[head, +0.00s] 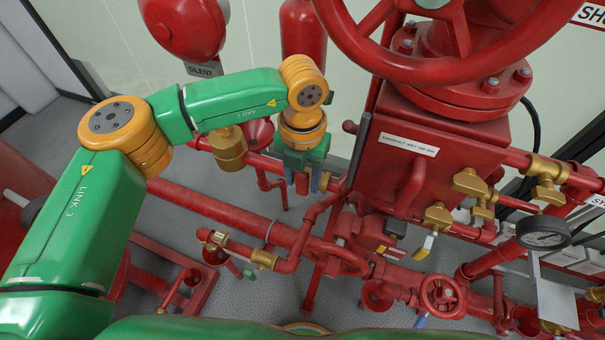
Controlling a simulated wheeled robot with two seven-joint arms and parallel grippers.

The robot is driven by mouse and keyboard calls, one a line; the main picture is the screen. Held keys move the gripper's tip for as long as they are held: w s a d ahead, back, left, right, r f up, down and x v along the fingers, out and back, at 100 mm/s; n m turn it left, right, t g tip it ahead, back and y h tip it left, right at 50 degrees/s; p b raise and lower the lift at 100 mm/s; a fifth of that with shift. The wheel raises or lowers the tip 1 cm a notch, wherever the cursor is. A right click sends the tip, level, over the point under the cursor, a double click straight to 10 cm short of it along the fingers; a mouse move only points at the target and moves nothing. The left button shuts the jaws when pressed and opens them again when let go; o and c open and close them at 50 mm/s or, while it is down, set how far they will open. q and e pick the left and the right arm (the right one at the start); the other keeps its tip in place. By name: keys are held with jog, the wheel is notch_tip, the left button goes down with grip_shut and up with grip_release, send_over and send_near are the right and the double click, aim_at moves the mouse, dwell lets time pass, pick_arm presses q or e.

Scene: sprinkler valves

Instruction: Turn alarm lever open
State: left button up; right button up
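My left gripper (305,182) points down beside the red cabinet, at the end of my green and orange arm. Red and brass fittings show right around its fingertips, and I cannot tell whether it touches or holds any of them. A lever with a yellow and white handle (425,246) hangs from a brass valve (437,217) under the cabinet, to the right of the gripper and apart from it. A blue-tipped lever (421,321) shows lower down. No readable label tells which is the alarm lever. My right gripper is not in view.
A red labelled cabinet (405,165) and a large red handwheel (455,35) stand right of the gripper. Red pipes (225,212) run below it. A red bell (187,25) with a SILENT sign (204,70) hangs behind. A black gauge (543,233) is at right.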

pick_arm(q)
grip_shut()
jog(key=shift+r, duration=0.1)
dwell(1.1)
